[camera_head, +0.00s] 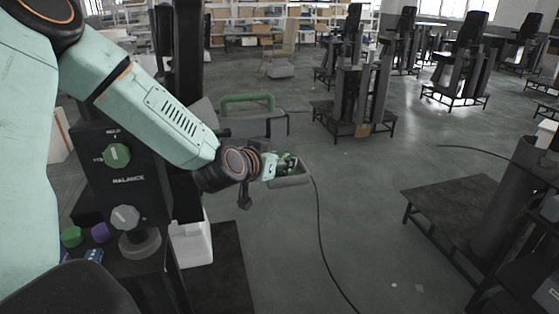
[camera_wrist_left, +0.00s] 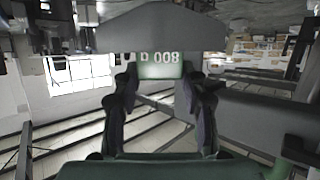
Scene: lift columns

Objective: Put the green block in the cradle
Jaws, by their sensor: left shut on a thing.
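My left gripper (camera_head: 286,166) is at the end of the mint arm, near the middle of the head view. In the head view only a little green shows among the fingers. A small grey tray-like piece, which looks like the cradle (camera_head: 291,182), is just below and beside the fingertips. I cannot tell whether the block touches it. My right gripper is not in view.
A grey panel with a green handle (camera_head: 247,103) stands just behind the gripper. A black cable (camera_head: 322,240) hangs down right of the gripper. Open floor lies right of it.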

